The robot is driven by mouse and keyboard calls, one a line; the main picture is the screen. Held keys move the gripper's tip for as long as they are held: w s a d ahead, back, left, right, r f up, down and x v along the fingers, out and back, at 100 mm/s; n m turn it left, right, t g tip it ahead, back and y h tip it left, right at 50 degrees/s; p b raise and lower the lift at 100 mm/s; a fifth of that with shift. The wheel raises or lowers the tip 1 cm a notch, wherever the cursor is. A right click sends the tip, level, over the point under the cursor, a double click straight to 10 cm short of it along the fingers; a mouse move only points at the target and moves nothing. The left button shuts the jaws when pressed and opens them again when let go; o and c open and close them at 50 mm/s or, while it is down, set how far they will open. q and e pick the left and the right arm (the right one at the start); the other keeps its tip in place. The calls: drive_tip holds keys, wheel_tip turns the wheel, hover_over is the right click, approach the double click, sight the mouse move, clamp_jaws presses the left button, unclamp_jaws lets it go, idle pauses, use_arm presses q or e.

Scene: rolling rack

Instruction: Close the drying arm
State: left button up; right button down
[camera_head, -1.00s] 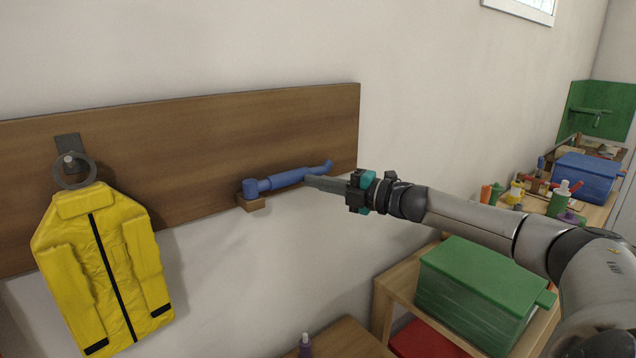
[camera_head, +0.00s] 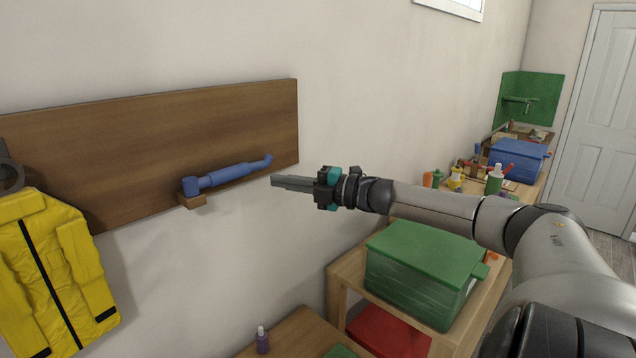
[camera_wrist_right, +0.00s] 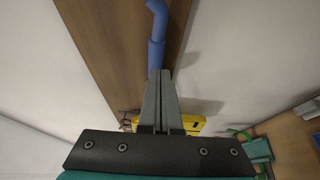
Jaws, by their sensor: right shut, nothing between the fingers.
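The blue drying arm (camera_head: 228,176) is mounted by a small wooden block on a brown wall board. It lies close along the board, pointing right, with its hooked tip near the board's right end. My right gripper (camera_head: 272,181) is shut and empty, just to the right of and a little below the tip, with a visible gap in the head view. In the right wrist view the shut fingers (camera_wrist_right: 159,75) overlap the lower part of the blue arm (camera_wrist_right: 157,40); contact cannot be told there. My left gripper is not in view.
A yellow jacket (camera_head: 55,265) hangs at the left of the board (camera_head: 120,130). A green box (camera_head: 415,265) stands on a wooden shelf below my right arm. A purple bottle (camera_head: 262,342) stands on a low wooden surface. The wall right of the board is bare.

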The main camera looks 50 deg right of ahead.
use_arm(q)
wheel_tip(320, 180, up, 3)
drive_tip(key=p, duration=0.3)
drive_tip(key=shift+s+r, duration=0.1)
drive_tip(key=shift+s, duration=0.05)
use_arm(e)
drive_tip(key=s+d, duration=0.4)
drive_tip(key=s, duration=0.1)
drive_tip(key=shift+s+d, duration=0.2)
drive_tip(key=shift+d, duration=0.15)
drive_tip(key=shift+r, duration=0.1)
